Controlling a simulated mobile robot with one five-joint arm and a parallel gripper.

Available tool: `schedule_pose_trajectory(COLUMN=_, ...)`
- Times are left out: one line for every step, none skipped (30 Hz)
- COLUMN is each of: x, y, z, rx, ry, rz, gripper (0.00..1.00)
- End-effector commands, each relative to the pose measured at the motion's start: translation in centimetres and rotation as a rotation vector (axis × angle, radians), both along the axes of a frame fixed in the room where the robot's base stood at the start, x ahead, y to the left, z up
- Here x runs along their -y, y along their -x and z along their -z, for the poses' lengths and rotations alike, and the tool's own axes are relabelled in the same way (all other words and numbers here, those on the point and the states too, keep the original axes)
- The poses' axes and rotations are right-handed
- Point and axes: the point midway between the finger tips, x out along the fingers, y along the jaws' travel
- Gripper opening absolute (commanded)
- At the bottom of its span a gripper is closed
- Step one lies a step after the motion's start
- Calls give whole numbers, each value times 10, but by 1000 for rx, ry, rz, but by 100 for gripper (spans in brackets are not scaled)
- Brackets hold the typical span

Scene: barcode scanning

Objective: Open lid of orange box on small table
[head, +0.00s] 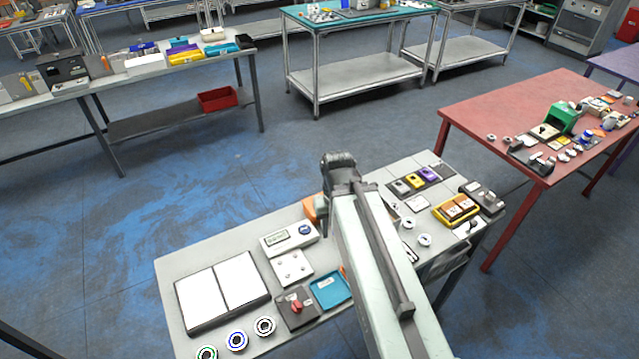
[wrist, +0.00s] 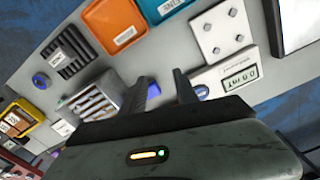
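An orange box (head: 311,209) stands at the far edge of the small table (head: 200,258) in the head view, partly hidden behind my arm; I cannot tell its lid's state. In the wrist view I cannot make this box out; my gripper may hide it. A flat orange tray (wrist: 115,22) with a pale label shows there beside a blue tray (wrist: 160,9).
To the right are white rolls (head: 424,240) and a yellow holder (head: 441,210). Floor beyond the table's far edge is clear.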

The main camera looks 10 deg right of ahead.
Motion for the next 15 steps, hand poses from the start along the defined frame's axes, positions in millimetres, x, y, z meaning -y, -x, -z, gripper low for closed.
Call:
schedule_pose_trajectory(x=0, y=0, z=0, rx=0, ry=0, rz=0, gripper=36)
schedule_pose_trajectory(x=0, y=0, z=0, rx=0, ry=0, rz=0, gripper=36)
schedule_pose_trajectory(x=0, y=0, z=0, rx=0, ry=0, rz=0, gripper=36)
schedule_pose_trajectory(x=0, y=0, z=0, rx=0, ry=0, rz=0, gripper=36)
schedule_pose_trajectory(x=0, y=0, z=0, rx=0, ry=0, rz=0, gripper=36)
schedule_pose_trajectory(x=0, y=0, z=0, rx=0, ry=0, rz=0, gripper=36)
schedule_pose_trajectory(x=0, y=0, z=0, rx=0, ry=0, rz=0, gripper=36)
schedule_pose_trajectory(x=0, y=0, z=0, rx=0, ry=0, rz=0, gripper=36)
schedule_pose_trajectory(x=0, y=0, z=0, rx=0, ry=0, rz=0, gripper=39)
schedule_pose_trajectory(x=0, y=0, z=0, rx=0, ry=0, rz=-3, gripper=48)
schedule_pose_trajectory(x=0, y=-3, z=-1, rx=0, ry=0, rz=-14, gripper=48)
schedule_pose_trajectory(x=0, y=-9, z=-4, rx=0, ry=0, rz=-47, gripper=48)
schedule_pose_trajectory(x=1, y=-16, z=-7, rx=0, ry=0, rz=-89, gripper=48)
schedule_pose_trajectory(x=2, y=-26, z=-11, rx=0, ry=0, rz=-148, gripper=48)
schedule_pose_trajectory(x=2, y=-41, z=-17, rx=0, ry=-1, rz=-249, gripper=48)
